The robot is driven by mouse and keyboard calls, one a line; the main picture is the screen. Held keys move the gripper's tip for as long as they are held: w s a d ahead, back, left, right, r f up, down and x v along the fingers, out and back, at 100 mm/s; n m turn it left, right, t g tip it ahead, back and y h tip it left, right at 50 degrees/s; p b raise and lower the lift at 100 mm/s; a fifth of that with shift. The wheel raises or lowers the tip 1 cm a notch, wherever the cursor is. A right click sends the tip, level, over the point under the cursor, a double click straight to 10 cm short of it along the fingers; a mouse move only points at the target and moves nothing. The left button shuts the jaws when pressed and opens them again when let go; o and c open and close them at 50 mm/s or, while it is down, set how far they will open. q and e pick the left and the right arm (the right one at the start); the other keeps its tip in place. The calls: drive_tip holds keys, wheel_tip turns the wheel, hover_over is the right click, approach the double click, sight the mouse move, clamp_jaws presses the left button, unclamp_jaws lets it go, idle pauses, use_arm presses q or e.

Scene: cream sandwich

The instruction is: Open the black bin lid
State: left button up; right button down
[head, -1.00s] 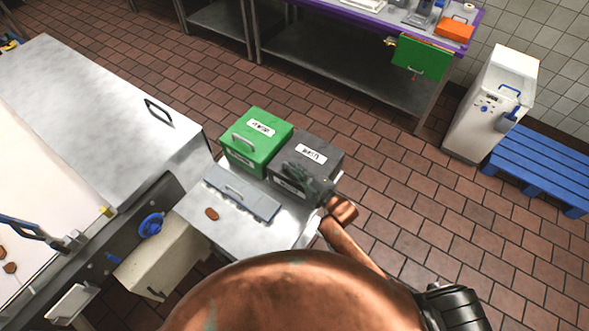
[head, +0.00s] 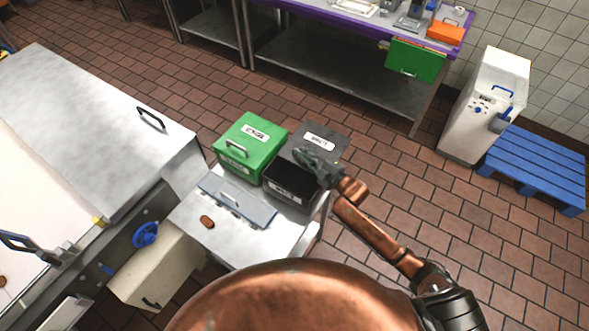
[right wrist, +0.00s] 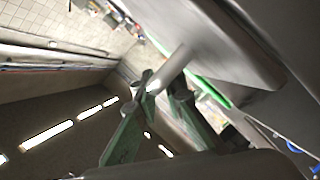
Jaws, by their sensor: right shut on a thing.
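The black bin (head: 290,198) stands at the right of the small metal table beside the green bin. Its lid (head: 318,137), with a white label, is tilted up at the back, and the dark inside shows at the front. My right gripper (head: 318,163) is at the lid and shut on its handle. In the right wrist view the green fingers (right wrist: 165,95) close around the light handle bar (right wrist: 172,68), with the grey lid (right wrist: 225,40) beyond. The gripper hides part of the handle in the head view. My left gripper is not in view.
The closed green bin (head: 250,138) stands directly left of the black bin. A grey-blue plate with a handle (head: 236,203) and a brown biscuit (head: 207,221) lie in front on the metal table (head: 245,245). The large metal machine (head: 95,115) is at left.

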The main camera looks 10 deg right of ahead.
drive_tip(key=shift+w+d+f, duration=0.25)
drive_tip(key=shift+w+d, duration=0.25)
drive_tip(key=shift+d, duration=0.1)
drive_tip(key=shift+w+d+f, duration=0.2)
drive_tip(key=shift+w+d, duration=0.25)
drive_tip(key=shift+d, duration=0.1)
drive_tip(key=c, duration=2.3)
unclamp_jaws()
drive_tip(key=shift+a+r, duration=0.1)
drive_tip(key=shift+r, duration=0.15)
drive_tip(key=v, duration=1.2)
